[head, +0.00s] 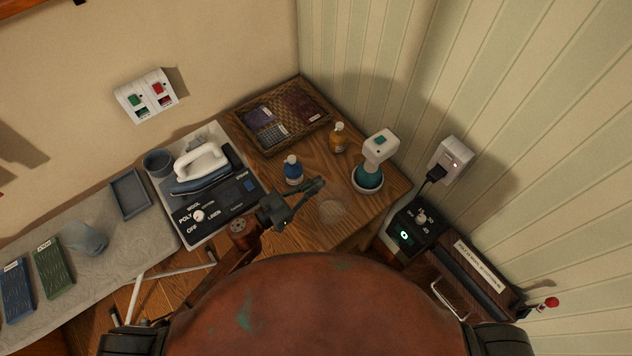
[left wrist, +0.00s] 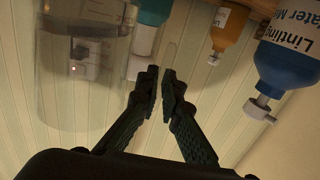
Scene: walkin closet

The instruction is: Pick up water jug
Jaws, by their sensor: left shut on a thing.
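The water jug (head: 333,210) is a clear, see-through vessel on the wooden table, just right of my left gripper and hard to make out. In the left wrist view, its clear round body (left wrist: 75,75) fills the left side, with the background showing through. My left gripper (head: 316,187) reaches in beside the jug. In the wrist view its two dark fingers (left wrist: 160,82) are close together, shut around a thin clear part at the jug's side, seemingly its handle (left wrist: 172,52). The jug looks upright on the table. My right gripper is not in view.
A blue bottle (head: 293,171), an amber bottle (head: 338,138) and a white-and-teal device (head: 373,163) stand close behind the jug. A woven tray (head: 283,141) lies farther back. An iron (head: 203,171) rests at left. A black control box (head: 413,228) stands at right.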

